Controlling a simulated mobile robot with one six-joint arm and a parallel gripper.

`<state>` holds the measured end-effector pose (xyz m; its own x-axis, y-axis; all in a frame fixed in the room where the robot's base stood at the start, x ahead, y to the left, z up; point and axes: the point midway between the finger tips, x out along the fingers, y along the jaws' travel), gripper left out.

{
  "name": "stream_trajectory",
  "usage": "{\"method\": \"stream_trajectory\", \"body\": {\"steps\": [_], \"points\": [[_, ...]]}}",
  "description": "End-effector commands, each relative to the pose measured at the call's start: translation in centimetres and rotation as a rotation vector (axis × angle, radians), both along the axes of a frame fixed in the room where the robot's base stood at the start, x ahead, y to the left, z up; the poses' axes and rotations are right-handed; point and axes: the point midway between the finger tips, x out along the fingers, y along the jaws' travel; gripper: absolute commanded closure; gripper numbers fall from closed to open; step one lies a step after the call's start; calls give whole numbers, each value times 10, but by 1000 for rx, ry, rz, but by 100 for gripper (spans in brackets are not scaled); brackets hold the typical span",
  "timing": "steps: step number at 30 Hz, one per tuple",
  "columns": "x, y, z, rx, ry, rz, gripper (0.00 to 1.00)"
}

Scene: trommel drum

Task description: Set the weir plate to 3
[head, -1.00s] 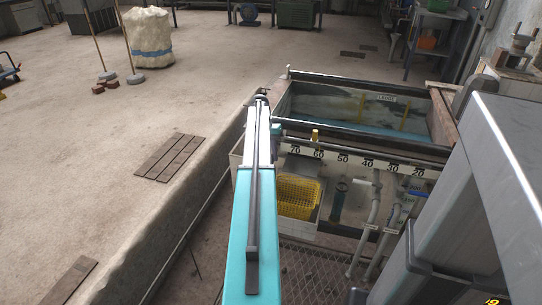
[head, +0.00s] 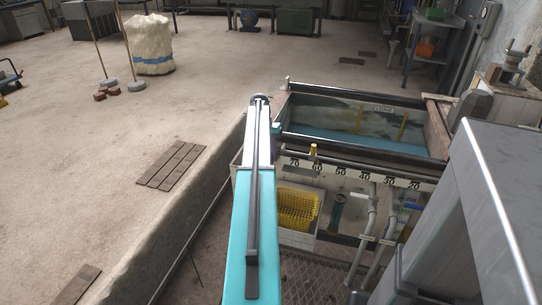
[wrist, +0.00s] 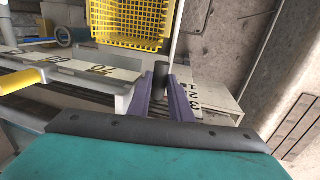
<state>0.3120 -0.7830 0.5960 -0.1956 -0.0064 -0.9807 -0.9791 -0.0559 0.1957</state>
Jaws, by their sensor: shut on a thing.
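In the wrist view, my gripper (wrist: 160,82) has its two purple fingers closed around a dark grey upright knob (wrist: 160,72). The knob is at the end of the white numbered rail (wrist: 98,75). In the head view my own arm hides the gripper and knob. The numbered scale (head: 329,171) runs along the tank front, with a yellow peg (head: 313,151) near 60.
The tank (head: 350,120) holds water behind the scale. A yellow basket (head: 297,208) sits below the scale, with grey pipes (head: 365,240) to its right. A large grey housing (head: 470,200) stands at right.

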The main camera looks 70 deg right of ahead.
Motion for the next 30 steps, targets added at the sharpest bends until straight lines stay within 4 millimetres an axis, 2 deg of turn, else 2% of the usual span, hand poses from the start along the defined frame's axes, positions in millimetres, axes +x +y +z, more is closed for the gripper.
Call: {"method": "stream_trajectory", "body": {"steps": [3,4,7,22,30], "points": [[0,-2,6,-7,1,0,100],[0,-2,7,-8,1,1,80],[0,-2,6,-7,0,0,63],[0,-1,-1,-2,1,-1,63],[-1,-1,-20,-2,2,-1,63]]}}
